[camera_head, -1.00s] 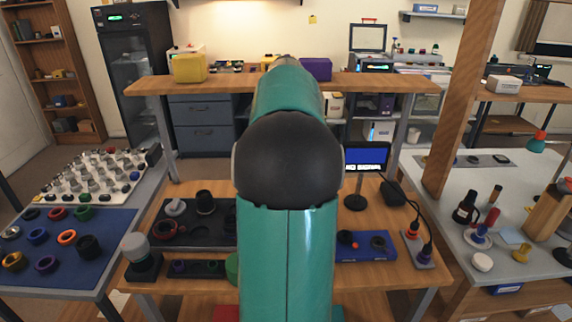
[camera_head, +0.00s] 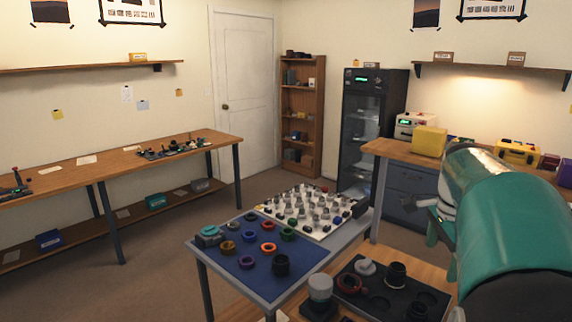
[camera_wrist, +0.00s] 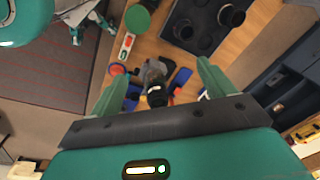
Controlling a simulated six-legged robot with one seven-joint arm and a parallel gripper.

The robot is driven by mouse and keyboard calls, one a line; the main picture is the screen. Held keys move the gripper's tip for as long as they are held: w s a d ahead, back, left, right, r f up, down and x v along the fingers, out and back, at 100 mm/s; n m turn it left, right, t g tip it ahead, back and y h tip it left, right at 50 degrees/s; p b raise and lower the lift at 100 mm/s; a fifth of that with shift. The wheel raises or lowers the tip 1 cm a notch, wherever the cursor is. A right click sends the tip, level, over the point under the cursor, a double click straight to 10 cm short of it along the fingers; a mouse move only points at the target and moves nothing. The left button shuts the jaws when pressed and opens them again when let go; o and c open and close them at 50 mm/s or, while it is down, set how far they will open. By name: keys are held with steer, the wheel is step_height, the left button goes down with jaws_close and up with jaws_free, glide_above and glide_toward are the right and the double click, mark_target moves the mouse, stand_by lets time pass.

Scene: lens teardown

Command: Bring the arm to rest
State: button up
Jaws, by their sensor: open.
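My teal arm (camera_head: 515,225) fills the right edge of the head view, folded close to the camera. My gripper (camera_wrist: 160,88) shows in the wrist view with its two teal fingers spread apart. A dark cylindrical part (camera_wrist: 155,90) shows between the fingers; its distance from them is hard to tell, and I see neither finger touching it. The wrist camera looks down over the wooden bench (camera_wrist: 150,52). In the head view the gripper's fingers are mostly hidden by the arm.
A blue mat (camera_head: 235,268) with several coloured rings lies on the table at centre. A white board (camera_head: 300,222) of small parts sits behind it. A dark tray (camera_head: 350,302) with lens parts is nearest me. A black cabinet (camera_head: 370,130) stands behind. The floor at left is clear.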

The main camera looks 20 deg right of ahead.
steer(key=w+a+n+t, duration=0.2)
steer(key=a+n, duration=0.9)
steer(key=a, duration=0.9)
steer(key=s+a+f+n+t, duration=0.1)
steer(key=s+a+f+n, duration=0.1)
steer(key=a, duration=0.3)
steer(key=s+a+f+n+t, duration=0.1)
steer(key=s+a+f+n, duration=0.1)
steer(key=a+n, duration=0.2)
steer(key=s+a+f+n+y, duration=0.1)
steer(key=s+a+f+n, duration=0.1)
steer(key=a+n, duration=0.3)
steer(key=shift+s+a+t, duration=0.35)
steer(key=shift+s+t, duration=0.05)
steer(key=shift+f, duration=0.1)
